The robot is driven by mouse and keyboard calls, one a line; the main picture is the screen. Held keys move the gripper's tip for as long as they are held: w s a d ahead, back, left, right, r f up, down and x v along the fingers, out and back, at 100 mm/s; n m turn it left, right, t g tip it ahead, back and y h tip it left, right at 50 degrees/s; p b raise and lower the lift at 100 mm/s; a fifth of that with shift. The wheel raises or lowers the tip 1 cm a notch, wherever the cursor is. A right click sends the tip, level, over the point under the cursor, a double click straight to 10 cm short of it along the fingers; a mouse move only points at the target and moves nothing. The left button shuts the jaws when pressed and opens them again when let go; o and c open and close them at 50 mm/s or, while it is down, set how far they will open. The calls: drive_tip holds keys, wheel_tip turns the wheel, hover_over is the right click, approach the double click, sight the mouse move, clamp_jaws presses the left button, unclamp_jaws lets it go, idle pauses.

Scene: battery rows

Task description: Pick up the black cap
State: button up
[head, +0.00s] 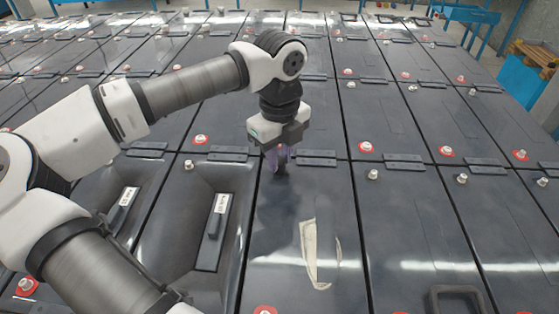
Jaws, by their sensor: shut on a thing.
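My gripper (279,152) points down over the battery top (285,215) in the middle of the picture. It is small here, and its fingers look purplish and partly blurred. It is shut on a small dark thing, the black cap (281,171), which shows just below the fingertips. The gripper hides part of the cap. I cannot tell whether the cap still touches the battery top.
Rows of dark batteries fill the floor, with red-ringed terminals (366,147) and pale terminals (373,174) standing up. A torn pale label (316,255) lies on the battery in front. A black square frame (458,300) lies at the lower right.

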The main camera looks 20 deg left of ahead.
wheel_tip(320, 180, up, 10)
drive_tip(key=p, duration=0.4)
drive_tip(key=shift+p, duration=0.4)
drive_tip(key=o, duration=0.4)
drive_tip(key=c, duration=0.4)
drive_tip(key=shift+r, duration=0.75)
drive_tip(key=shift+r+p, duration=1.55)
drive_tip(key=shift+r, duration=0.85)
